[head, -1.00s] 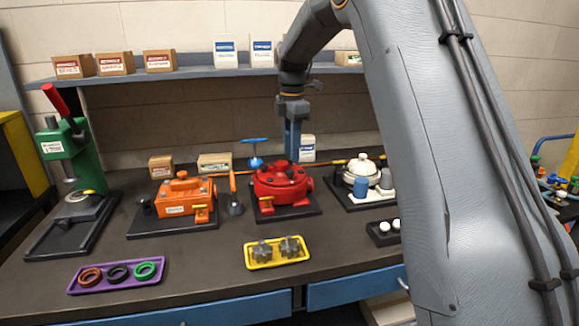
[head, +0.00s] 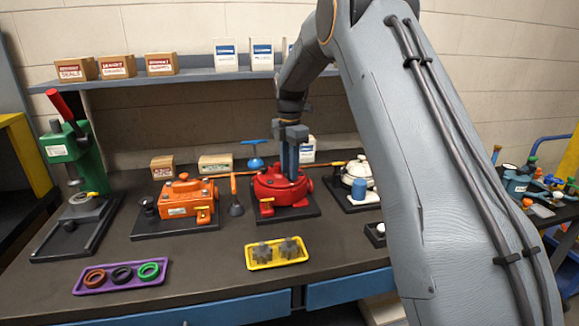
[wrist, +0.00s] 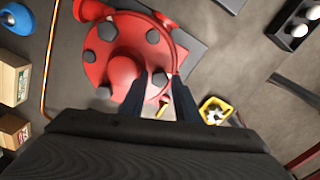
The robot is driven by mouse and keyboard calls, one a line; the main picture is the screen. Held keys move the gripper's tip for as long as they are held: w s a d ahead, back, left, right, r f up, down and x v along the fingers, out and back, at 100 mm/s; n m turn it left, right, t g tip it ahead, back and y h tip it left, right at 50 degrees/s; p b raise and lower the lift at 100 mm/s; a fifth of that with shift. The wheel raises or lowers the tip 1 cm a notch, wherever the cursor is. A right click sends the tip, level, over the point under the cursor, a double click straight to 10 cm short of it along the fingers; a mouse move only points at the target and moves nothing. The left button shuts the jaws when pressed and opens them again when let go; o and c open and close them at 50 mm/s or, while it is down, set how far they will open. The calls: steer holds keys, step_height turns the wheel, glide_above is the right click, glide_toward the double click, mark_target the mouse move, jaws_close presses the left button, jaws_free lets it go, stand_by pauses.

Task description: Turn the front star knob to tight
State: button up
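The red round motor (head: 282,187) stands on a dark base plate at the middle of the bench. In the wrist view its red cover (wrist: 118,48) carries several dark grey knobs around a raised red hub. One dark knob (wrist: 158,79) shows between my fingers; I cannot tell its star shape or whether the fingers touch it. My gripper (head: 289,174) points down over the red motor, and its two dark fingers are apart in the wrist view (wrist: 160,97). Two grey star-shaped knobs (head: 276,249) sit in a yellow tray (head: 262,266) in front of the motor.
An orange motor (head: 183,200) with a funnel-like tool beside it stands left, and a white-topped motor (head: 355,172) stands right. A purple tray (head: 100,288) with rings lies at front left. A green press (head: 75,160) stands far left. Bare bench lies between the trays.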

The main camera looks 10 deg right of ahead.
jaws_close()
